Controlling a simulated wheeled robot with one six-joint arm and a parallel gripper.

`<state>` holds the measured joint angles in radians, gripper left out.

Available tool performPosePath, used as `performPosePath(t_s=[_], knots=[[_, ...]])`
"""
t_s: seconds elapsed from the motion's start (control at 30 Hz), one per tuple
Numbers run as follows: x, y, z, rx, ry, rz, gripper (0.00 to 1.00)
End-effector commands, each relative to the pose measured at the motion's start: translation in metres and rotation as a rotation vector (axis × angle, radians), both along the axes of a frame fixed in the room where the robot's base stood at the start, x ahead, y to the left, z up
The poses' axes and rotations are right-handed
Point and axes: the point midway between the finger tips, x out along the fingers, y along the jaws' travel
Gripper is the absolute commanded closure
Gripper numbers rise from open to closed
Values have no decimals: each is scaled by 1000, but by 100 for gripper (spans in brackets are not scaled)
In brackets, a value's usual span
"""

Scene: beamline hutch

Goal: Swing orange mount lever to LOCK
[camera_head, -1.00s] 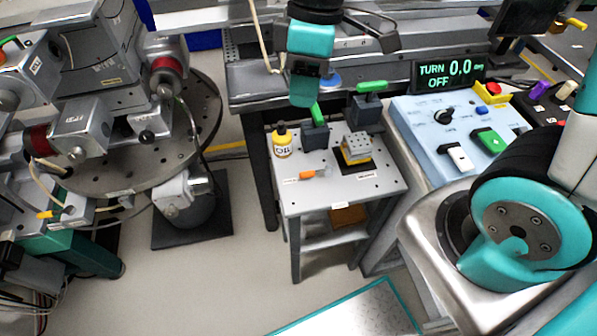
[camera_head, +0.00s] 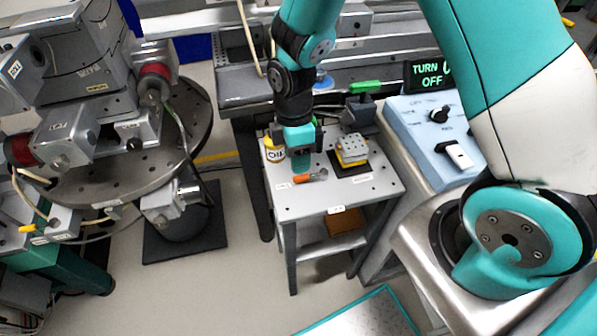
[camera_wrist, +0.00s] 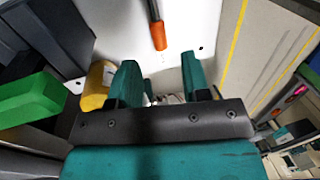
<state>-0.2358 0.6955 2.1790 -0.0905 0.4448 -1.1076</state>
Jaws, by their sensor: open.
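The orange mount lever (camera_head: 303,178) lies on top of the small grey side table (camera_head: 285,207), its handle pointing left from a grey pivot. In the wrist view the orange handle (camera_wrist: 158,36) shows at the top, just beyond my fingertips. My gripper (camera_head: 301,165) hangs pointing down over the table, just behind the lever. In the wrist view my gripper (camera_wrist: 160,72) has its two teal fingers apart with nothing between them, and the lever looks clear of both. Small white labels sit by the lever; I cannot read them.
A stage block (camera_head: 351,150) on a dark plate sits to the right. A dark block with a green handle (camera_head: 365,87) stands behind. The blue control box (camera_head: 425,130) is further right. The table's front is clear.

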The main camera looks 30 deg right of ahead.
Motion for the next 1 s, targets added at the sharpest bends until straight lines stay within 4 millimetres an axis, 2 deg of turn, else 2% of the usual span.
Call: performPosePath(t_s=[0.1, 0.23, 0.4, 0.63, 0.67, 0.83, 1.0], knots=[[-5, 1, -22, -1, 3, 0, 57], [-8, 1, -37, -1, 2, -1, 57], [-9, 2, -45, 0, 0, -1, 57], [-9, 2, -45, 0, -1, -1, 57], [-9, 2, -45, 0, -1, -1, 59], [-9, 2, -45, 0, -1, -1, 98], [-9, 2, -45, 0, -1, 0, 100]])
